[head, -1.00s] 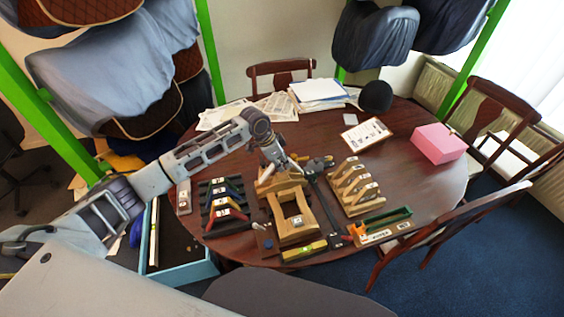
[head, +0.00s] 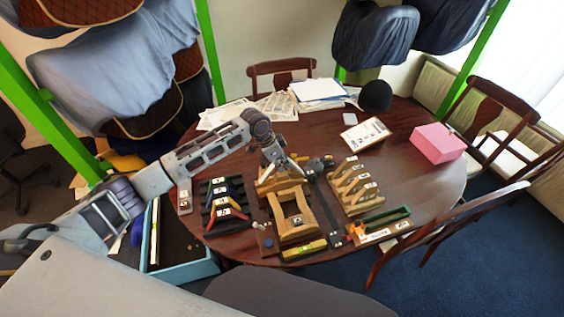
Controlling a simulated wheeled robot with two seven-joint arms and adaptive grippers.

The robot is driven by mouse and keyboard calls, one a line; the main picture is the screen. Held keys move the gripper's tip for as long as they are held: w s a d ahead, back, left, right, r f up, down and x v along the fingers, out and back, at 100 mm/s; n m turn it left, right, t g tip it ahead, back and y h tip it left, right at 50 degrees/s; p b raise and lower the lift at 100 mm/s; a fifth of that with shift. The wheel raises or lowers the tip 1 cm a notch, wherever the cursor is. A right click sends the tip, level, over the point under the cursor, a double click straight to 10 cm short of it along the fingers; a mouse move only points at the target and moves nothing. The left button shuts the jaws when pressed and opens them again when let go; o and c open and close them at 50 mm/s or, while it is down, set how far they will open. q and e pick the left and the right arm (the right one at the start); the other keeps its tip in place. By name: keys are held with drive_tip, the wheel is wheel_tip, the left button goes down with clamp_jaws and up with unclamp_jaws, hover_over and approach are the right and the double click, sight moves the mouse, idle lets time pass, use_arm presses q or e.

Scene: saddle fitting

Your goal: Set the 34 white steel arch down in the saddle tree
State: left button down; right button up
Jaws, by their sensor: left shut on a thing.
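The wooden saddle tree (head: 300,232) stands near the front middle of the round table. My left gripper (head: 288,170) is above the far end of the tree, pointing down. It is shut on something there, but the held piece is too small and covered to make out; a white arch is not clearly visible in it. A black rack (head: 226,222) with several coloured arches, one of them white, stands left of the tree. My right gripper is out of view.
A wooden rack (head: 355,188) with several pieces stands right of the tree. A yellow level (head: 304,250) and a green tray (head: 385,216) lie near the front edge. A pink box (head: 437,143) and papers (head: 318,90) sit farther off.

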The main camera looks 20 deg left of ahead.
sight(285, 173)
use_arm(q)
drive_tip(key=shift+f, duration=0.2)
idle(0.4)
drive_tip(key=shift+f, duration=0.45)
drive_tip(key=shift+f, duration=0.35)
drive_tip(key=shift+f+b, duration=0.2)
drive_tip(key=shift+b, duration=0.1)
idle(0.6)
drive_tip(key=shift+f, duration=0.75)
idle(0.5)
